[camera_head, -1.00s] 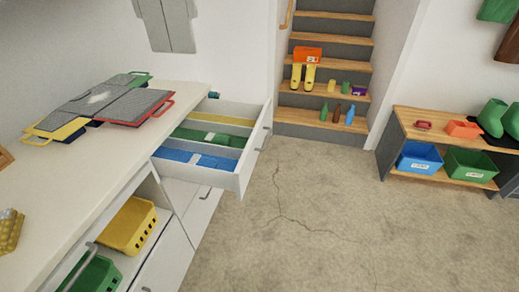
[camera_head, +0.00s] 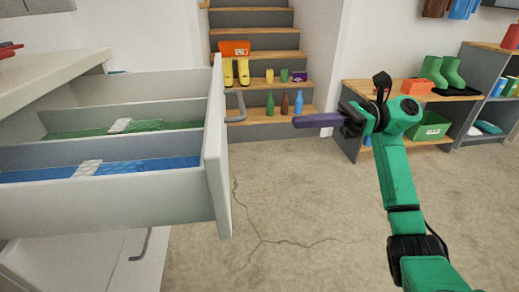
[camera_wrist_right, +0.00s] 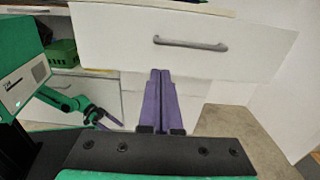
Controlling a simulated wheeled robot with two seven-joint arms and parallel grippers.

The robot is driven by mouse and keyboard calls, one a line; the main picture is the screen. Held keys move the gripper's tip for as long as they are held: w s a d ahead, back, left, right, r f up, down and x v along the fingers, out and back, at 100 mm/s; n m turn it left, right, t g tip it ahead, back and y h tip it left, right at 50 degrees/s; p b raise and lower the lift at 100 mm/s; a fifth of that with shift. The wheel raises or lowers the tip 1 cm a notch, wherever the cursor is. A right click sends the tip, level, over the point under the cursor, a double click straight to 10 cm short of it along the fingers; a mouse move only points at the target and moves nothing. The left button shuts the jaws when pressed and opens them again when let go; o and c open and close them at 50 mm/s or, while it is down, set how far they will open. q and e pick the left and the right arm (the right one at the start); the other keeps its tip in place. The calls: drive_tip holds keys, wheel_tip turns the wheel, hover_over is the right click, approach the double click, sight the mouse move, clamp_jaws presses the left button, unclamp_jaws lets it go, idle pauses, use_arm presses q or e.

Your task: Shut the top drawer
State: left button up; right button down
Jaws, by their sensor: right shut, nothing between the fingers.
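The top drawer (camera_head: 110,205) stands pulled out from the white counter at the left of the head view. Its front panel (camera_head: 215,150) faces right and carries a grey bar handle (camera_head: 236,105). The handle also shows in the right wrist view (camera_wrist_right: 190,44). My right gripper (camera_head: 296,122) has purple fingers that are shut and empty. It points left towards the drawer front, apart from it in the head view. In the wrist view its fingertips (camera_wrist_right: 160,72) appear just below the handle. My left gripper (camera_wrist_right: 105,118) shows small at the left of the wrist view, its jaws unclear.
The drawer holds folded blue (camera_head: 150,166) and green (camera_head: 150,125) cloth in separate compartments. A lower handle (camera_head: 142,243) shows beneath it. Stairs (camera_head: 250,45) with boots and bottles stand behind. A wooden shelf (camera_head: 350,87) stands at right. The cracked floor between is clear.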

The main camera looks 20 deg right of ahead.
use_arm(q)
drive_tip(key=shift+f+b, duration=0.6)
drive_tip(key=shift+f, duration=0.15)
use_arm(e)
drive_tip(key=x, duration=1.3)
drive_tip(key=shift+r, duration=0.1)
